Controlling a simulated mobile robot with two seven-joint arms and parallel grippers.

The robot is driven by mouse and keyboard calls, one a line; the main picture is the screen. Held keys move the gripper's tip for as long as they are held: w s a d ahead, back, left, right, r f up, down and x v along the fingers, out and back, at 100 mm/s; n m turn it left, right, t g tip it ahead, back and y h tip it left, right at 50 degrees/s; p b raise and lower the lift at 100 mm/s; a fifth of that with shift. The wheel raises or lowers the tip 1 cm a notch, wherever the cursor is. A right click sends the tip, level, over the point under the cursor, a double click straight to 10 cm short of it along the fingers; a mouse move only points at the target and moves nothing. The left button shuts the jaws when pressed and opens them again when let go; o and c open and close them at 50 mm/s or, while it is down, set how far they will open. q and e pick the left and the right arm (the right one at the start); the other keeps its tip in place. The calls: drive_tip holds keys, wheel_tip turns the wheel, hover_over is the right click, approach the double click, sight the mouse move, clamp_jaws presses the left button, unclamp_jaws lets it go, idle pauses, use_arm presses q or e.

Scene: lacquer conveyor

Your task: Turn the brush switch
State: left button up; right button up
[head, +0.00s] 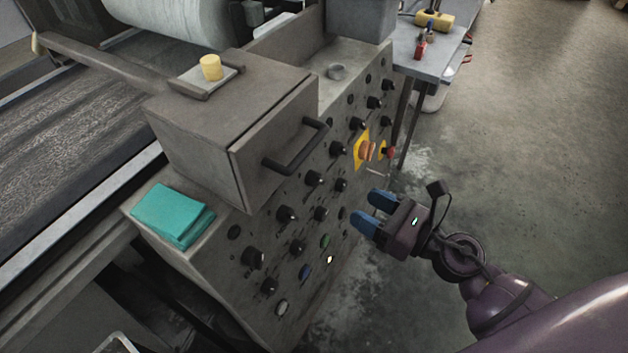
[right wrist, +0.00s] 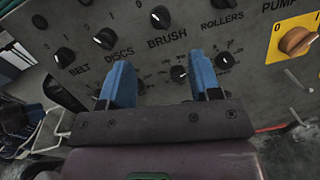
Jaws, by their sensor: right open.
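The brush switch (right wrist: 160,17) is a round black knob with a pale pointer, just above the printed word BRUSH in the right wrist view. In the head view it appears to be the black knob (head: 314,178) in the middle of the sloping control panel, below the grey box. My right gripper (head: 366,208) is open and empty, its two blue fingers pointing at the panel from the right. In the right wrist view the fingers (right wrist: 162,72) are spread, with the brush switch above the gap. They appear apart from the knob.
Several similar knobs surround it, such as the discs knob (right wrist: 105,38) and an orange knob on a yellow plate (head: 361,150). The box's dark handle (head: 296,148) juts out above the panel. Teal cloths (head: 172,215) lie on the ledge. Floor right of the panel is clear.

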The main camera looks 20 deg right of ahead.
sight(322, 183)
drive_tip(key=p+x, duration=0.1)
drive_tip(key=x, duration=0.8)
drive_tip(key=shift+w+a+r+p, duration=0.1)
drive_tip(key=shift+w+r+p, duration=0.1)
drive_tip(key=shift+p, duration=0.1)
drive_tip(key=shift+w+a+f, duration=0.15)
drive_tip(key=shift+w+a, duration=0.2)
drive_tip(key=shift+w, duration=0.15)
